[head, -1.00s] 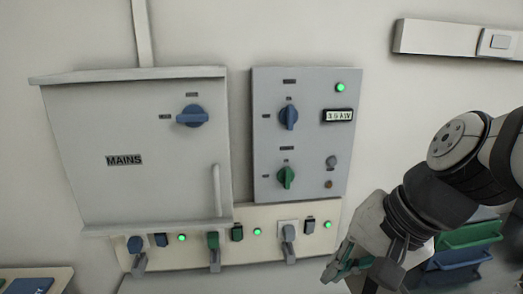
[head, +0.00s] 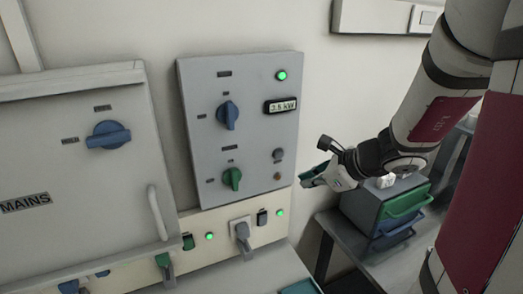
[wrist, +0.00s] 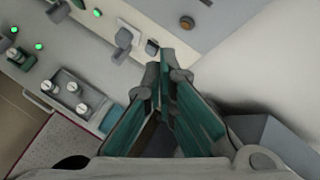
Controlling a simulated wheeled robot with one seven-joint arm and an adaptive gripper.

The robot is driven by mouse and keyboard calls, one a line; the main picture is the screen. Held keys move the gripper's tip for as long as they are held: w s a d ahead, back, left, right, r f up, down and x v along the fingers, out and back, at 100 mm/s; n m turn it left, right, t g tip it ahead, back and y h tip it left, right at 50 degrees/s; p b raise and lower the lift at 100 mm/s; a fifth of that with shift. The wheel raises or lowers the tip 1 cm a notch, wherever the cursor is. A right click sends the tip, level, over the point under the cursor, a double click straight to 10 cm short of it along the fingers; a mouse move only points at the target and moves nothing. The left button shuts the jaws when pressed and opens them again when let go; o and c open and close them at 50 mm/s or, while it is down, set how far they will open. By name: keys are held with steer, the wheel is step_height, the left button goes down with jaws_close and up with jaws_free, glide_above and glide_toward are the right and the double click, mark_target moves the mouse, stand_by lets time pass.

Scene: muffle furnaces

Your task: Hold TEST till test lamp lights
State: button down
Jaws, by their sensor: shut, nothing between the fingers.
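The grey control panel (head: 240,120) hangs on the wall with a blue knob (head: 228,115), a green knob (head: 232,179) and a lit green lamp (head: 282,75). A display (head: 281,106) reads 3.5 kW. At its lower right is a round grey button (head: 278,154), with a small dull amber lamp (head: 277,176) below it that looks unlit. No TEST label is readable. My gripper (head: 308,178) is shut and empty, just right of the panel's lower right corner, apart from the button. In the wrist view its green-padded fingers (wrist: 165,68) point toward the amber lamp (wrist: 187,22); the button (wrist: 205,2) is at the top edge.
The MAINS cabinet (head: 80,180) with a blue switch (head: 108,135) and handle is at left. A socket strip (head: 205,222) with plugs and lit green lamps runs below the panel. A drawer unit (head: 385,210) stands on a grey table to the right, under my arm.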

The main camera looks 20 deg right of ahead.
steer(key=shift+w, duration=0.1)
steer(key=w, duration=0.8)
steer(key=shift+w+b, duration=0.3)
steer(key=shift+b, duration=0.1)
steer(key=shift+w, duration=0.1)
stand_by(1.3)
steer(key=shift+w, duration=0.35)
steer(key=shift+w, duration=0.45)
stand_by(0.7)
steer(key=shift+s, duration=0.9)
steer(key=shift+s, duration=2.5)
